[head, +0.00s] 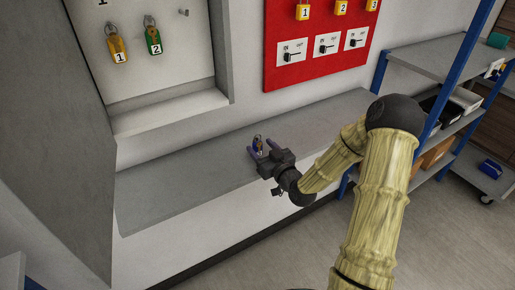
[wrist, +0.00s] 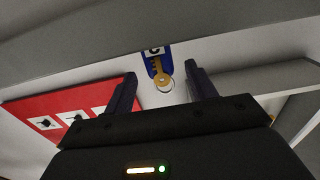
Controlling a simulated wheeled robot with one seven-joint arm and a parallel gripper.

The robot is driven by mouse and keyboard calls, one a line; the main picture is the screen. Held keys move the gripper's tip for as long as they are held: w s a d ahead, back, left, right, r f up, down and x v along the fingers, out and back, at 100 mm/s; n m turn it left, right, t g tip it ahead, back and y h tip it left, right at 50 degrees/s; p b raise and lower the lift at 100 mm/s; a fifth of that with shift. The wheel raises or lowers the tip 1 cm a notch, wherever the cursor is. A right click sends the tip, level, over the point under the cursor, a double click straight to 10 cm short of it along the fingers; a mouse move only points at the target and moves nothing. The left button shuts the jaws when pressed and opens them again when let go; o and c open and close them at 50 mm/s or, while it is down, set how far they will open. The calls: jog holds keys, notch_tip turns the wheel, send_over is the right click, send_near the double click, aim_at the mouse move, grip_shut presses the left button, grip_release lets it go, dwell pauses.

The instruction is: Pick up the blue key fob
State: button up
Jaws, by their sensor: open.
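The blue key fob (wrist: 148,66) shows in the wrist view with a brass key and a ring in front of it and a white label with a dark mark. In the head view the fob with its key (head: 259,144) is small, at the grey ledge (head: 190,188). My gripper (head: 261,148) is open above the ledge, with its two fingers on either side of the fob. In the wrist view the fob lies between and slightly beyond the fingertips of my gripper (wrist: 161,72). I cannot tell whether either finger touches it.
A red board (head: 320,55) with padlocks and switches hangs behind the ledge. Blue-framed shelves (head: 430,62) stand at the right. The ledge left of my gripper is clear.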

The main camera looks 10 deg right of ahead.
aim_at(259, 147)
jog(key=shift+f+p+x, duration=0.2)
jog(key=shift+p+x, duration=0.15)
jog(key=shift+x, duration=0.85)
jog(key=shift+f+p+x, duration=0.15)
jog(key=shift+p+x, duration=0.15)
jog(key=shift+x, duration=0.85)
jog(key=c, duration=1.1)
